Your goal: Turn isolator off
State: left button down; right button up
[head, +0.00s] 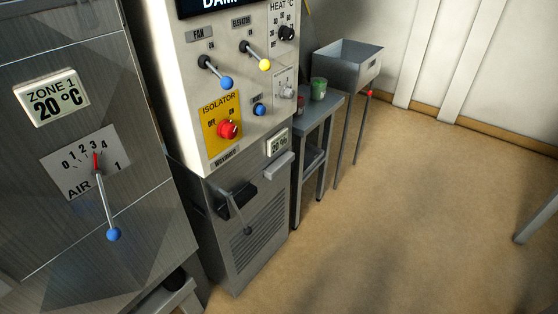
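The isolator is a red rotary knob (228,130) on a yellow plate (211,115) low on the cream control panel (187,60). The plate is marked ISOLATOR, with OFF at the knob's upper left and ON above it. The knob's exact pointing direction is too small to tell. Neither of my grippers shows in the head view, and nothing touches the knob.
A fan lever (226,83) with a blue ball and an elevator lever (264,65) with a yellow ball stick out above the isolator. A small blue knob (260,109) is right of it. A grey side table (318,107) stands beyond.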

aim_at(226, 129)
jog(key=z, duration=0.3)
jog(key=k, duration=0.45)
jog(key=u, duration=1.1)
jog(key=i, duration=0.95)
jog(key=u, duration=0.4)
